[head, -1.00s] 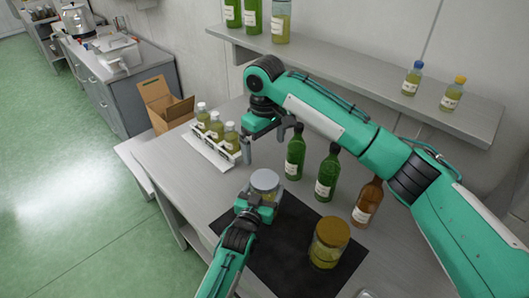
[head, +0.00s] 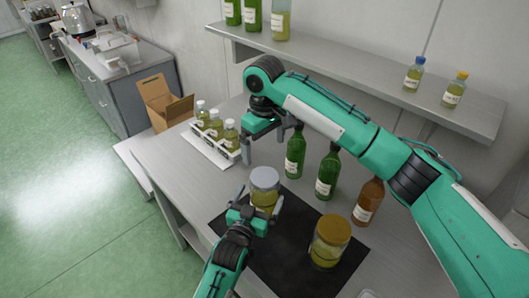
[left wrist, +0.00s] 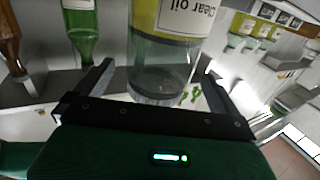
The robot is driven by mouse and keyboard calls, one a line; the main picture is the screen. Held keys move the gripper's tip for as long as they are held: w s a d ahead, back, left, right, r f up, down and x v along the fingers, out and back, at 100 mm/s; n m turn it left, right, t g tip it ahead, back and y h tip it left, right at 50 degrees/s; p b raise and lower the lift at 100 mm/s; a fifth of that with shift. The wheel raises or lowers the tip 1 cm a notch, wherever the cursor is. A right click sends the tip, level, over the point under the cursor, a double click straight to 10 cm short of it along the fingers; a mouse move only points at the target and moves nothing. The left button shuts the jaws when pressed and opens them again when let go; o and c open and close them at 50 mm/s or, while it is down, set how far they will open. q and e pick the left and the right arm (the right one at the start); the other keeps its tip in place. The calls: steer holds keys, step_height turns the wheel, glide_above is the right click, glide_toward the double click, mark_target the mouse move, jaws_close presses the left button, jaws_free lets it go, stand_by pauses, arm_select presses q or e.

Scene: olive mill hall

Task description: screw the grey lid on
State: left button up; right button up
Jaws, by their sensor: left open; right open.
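The jar of clear oil (head: 262,199) stands upright on the dark mat (head: 285,240), and the grey lid (head: 265,178) sits on its top. Whether the lid is screwed tight cannot be told. My left gripper (head: 256,205) is open, with its fingers on either side of the jar. My right gripper (head: 268,160) is open and empty, pointing down just above and behind the lid.
A second jar with a gold lid (head: 331,230) stands on the mat at the right. Two green bottles (head: 327,175) and a brown bottle (head: 368,202) stand behind it.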

step_height(320, 180, down, 2)
steer(key=shift+f+b, duration=0.1)
steer(key=shift+b, duration=0.85)
arm_select(q)
steer(key=v, duration=0.9)
arm_select(e)
steer(key=shift+f, duration=0.1)
arm_select(q)
steer(key=shift+s, duration=0.1)
